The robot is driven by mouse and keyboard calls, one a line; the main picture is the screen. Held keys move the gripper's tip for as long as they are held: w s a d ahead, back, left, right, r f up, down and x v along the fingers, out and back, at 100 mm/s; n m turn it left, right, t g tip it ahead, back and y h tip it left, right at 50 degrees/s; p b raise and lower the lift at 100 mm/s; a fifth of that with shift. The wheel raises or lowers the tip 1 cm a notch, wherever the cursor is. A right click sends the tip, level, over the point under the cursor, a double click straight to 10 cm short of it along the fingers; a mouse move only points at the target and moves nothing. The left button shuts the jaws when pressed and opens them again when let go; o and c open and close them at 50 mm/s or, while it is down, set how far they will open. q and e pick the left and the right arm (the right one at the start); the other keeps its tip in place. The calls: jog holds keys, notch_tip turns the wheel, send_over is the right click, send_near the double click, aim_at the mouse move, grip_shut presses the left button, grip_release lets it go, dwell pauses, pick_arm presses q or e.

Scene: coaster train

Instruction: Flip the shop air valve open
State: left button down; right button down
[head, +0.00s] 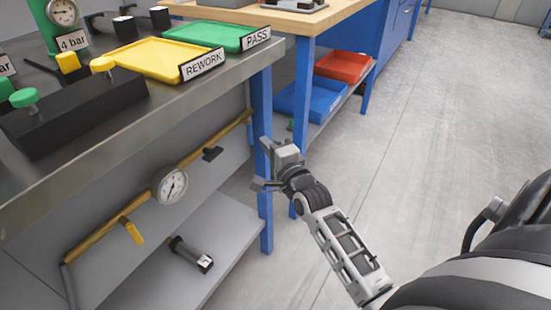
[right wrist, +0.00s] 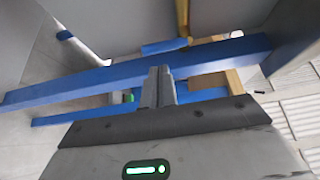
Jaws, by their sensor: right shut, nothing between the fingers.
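A yellow air pipe (head: 97,237) runs along the panel under the metal bench. I cannot tell from a label which lever is the shop air valve. My left gripper is not in view.
The bench's blue leg (head: 265,215) stands beside my right gripper. A lower shelf (head: 215,235) holds a dark cylinder (head: 190,254). A yellow tray (head: 155,59) and green tray (head: 208,36) sit on the bench top. The floor (head: 440,110) to the right is clear.

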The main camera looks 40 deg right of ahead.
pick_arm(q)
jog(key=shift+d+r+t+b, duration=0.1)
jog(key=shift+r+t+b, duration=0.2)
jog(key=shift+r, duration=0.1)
pick_arm(e)
jog(key=w, duration=0.3)
jog(key=shift+w+d, duration=0.15)
jog(key=shift+d, duration=0.05)
pick_arm(q)
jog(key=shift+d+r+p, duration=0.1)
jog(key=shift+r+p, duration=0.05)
jog(key=shift+p, duration=0.2)
pick_arm(e)
jog(key=shift+a+r, duration=0.1)
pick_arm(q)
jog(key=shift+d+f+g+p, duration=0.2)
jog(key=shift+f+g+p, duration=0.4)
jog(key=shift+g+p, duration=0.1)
pick_arm(e)
jog(key=shift+a+m+g, duration=0.1)
jog(key=shift+m+g, duration=0.2)
jog(key=shift+m, duration=0.2)
